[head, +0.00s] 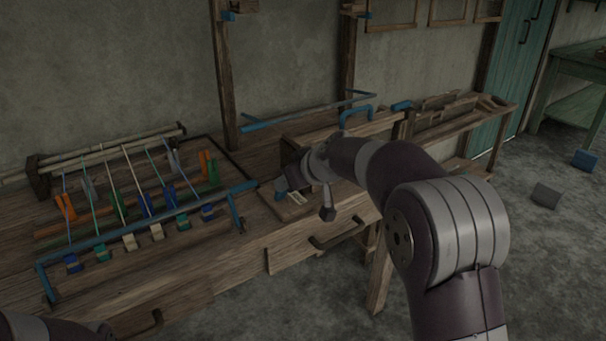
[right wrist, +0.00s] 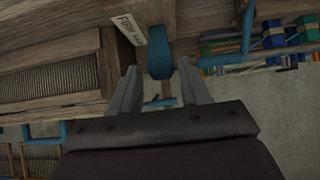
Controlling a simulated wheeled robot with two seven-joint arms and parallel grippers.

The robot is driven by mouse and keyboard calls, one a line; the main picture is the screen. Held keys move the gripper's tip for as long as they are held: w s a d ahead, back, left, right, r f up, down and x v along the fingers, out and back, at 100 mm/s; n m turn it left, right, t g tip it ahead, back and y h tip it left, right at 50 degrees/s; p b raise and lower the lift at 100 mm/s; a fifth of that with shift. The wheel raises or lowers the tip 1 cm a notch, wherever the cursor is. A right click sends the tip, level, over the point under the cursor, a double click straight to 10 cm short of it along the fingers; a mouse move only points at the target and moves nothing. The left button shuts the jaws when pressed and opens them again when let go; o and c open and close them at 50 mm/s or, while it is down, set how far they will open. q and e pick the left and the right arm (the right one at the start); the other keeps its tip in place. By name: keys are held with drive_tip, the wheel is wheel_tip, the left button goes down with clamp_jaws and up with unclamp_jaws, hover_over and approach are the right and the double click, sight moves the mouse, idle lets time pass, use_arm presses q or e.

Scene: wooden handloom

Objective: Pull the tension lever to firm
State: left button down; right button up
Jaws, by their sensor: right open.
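The tension lever's blue end (right wrist: 160,62) shows in the right wrist view, between the two fingertips of my right gripper (right wrist: 159,72). The fingers are apart, with visible gaps on both sides of the blue end. A pale label (right wrist: 129,28) reading FIRM, with a smaller second line, lies just beside the lever. In the head view my right gripper (head: 289,179) is low over the bench beside a small blue part (head: 281,185) that looks like the lever. A pale label (head: 298,198) lies near it. My left gripper is out of view; only a bit of that arm shows at lower left.
The loom bench (head: 180,272) has a blue rail (head: 150,223) and several coloured threads with weights at left. A wooden box (head: 300,150) stands behind my right gripper. A drawer handle (head: 336,236) sticks out in front.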

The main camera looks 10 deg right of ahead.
drive_tip(key=v, duration=0.6)
drive_tip(key=shift+s, duration=0.15)
drive_tip(key=shift+r, duration=0.15)
drive_tip(key=s+d+f+m+g+h, duration=0.15)
drive_tip(key=s+f+g, duration=0.25)
drive_tip(key=s+f, duration=0.85)
drive_tip(key=s+f+m+g+h, duration=0.2)
drive_tip(key=s+f+g, duration=0.2)
drive_tip(key=s+f, duration=0.8)
wheel_tip(320, 180, up, 31)
drive_tip(key=s+p, duration=0.2)
drive_tip(key=p, duration=2.5)
drive_tip(key=shift+s+f, duration=0.15)
drive_tip(key=shift+f, duration=0.05)
